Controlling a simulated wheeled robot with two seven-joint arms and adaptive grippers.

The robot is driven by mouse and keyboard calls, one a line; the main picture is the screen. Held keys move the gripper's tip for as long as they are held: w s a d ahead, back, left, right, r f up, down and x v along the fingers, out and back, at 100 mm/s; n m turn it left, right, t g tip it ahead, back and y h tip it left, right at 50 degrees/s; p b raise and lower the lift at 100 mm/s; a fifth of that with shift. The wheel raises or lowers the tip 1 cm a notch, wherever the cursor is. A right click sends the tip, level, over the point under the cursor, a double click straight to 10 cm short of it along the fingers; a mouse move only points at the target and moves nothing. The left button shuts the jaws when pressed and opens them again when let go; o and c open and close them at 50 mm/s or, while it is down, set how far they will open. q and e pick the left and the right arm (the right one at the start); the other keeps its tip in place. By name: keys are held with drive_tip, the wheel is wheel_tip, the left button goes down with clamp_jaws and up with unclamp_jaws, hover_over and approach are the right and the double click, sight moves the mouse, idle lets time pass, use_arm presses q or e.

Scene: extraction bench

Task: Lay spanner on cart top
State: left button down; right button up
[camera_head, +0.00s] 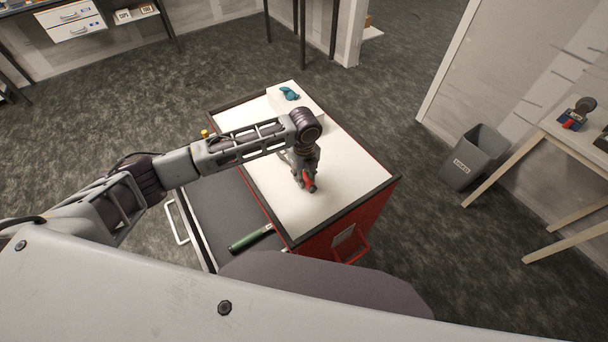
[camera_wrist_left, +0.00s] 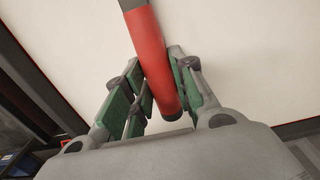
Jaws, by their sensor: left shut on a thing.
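My left gripper (camera_head: 307,181) is over the white cart top (camera_head: 340,177), pointing down. It is shut on the spanner (camera_wrist_left: 153,58), whose red handle lies between the green finger pads in the left wrist view. A dark grey part of the spanner runs out of the top of that view, so its far end is hidden there. In the head view only a small red part of the spanner (camera_head: 310,186) shows by the fingers. I cannot tell whether it touches the cart top. My right gripper is not in view.
A white box (camera_head: 309,101) with a teal object (camera_head: 289,94) stands at the cart's far edge. An open drawer (camera_head: 215,207) on the left holds a green-handled tool (camera_head: 250,238). A grey bin (camera_head: 475,157) stands right. The cart top's right side is bare.

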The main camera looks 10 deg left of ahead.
use_arm(q)
drive_tip(key=shift+f, duration=0.1)
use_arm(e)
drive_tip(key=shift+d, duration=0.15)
use_arm(q)
drive_tip(key=c, duration=1.2)
unclamp_jaws()
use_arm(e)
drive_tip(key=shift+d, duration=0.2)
use_arm(q)
wheel_tip(320, 180, up, 12)
drive_tip(key=shift+r+b, duration=0.1)
drive_tip(key=shift+b, duration=1.05)
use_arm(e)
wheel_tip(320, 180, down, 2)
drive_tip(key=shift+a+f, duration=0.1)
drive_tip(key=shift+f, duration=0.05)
